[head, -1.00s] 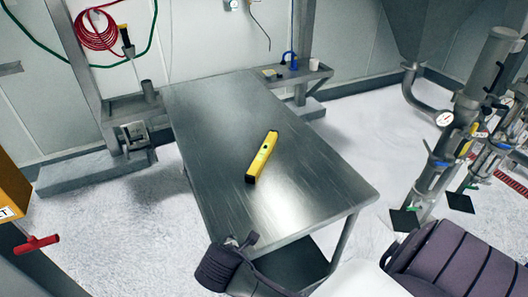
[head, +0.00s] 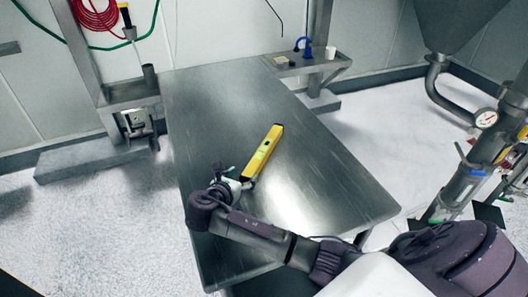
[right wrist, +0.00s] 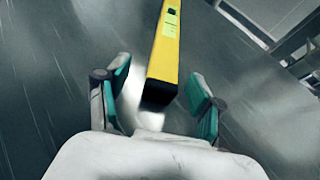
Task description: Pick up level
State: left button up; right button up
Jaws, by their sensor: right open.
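The yellow level (head: 262,153) lies on the metal table, long and narrow with black ends and a green vial window. My right gripper (head: 234,180) is over the table at the level's near end. In the right wrist view the level (right wrist: 166,55) runs up the picture, and its black near end sits between the two open green-padded fingers of the right gripper (right wrist: 160,98). The fingers look clear of its sides. I cannot tell the height of the fingers above the table. My left gripper is not in view.
The metal table (head: 305,185) is otherwise bare. A side shelf (head: 310,66) at the back holds a blue item and a white cup (head: 330,52). Pipework with a gauge (head: 485,118) stands at the right. A metal post and ledge (head: 130,95) stand at the back left.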

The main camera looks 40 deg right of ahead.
aim_at(251, 169)
jog(key=d, duration=0.1)
jog(key=w+d, duration=0.1)
jog(key=d+p, duration=0.1)
jog(key=shift+w+d+f, duration=0.1)
jog(key=shift+w+f, duration=0.05)
jog(key=shift+f, duration=0.15)
jog(key=shift+x, duration=1.2)
jog(key=shift+w+d+f, duration=0.15)
jog(key=shift+d+f, duration=0.05)
jog(key=shift+f, duration=0.05)
jog(key=shift+c, duration=0.4)
jog(key=c, duration=0.5)
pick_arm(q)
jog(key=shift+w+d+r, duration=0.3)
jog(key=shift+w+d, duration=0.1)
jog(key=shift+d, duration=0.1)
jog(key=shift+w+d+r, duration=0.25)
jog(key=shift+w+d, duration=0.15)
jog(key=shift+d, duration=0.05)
pick_arm(e)
grip_shut()
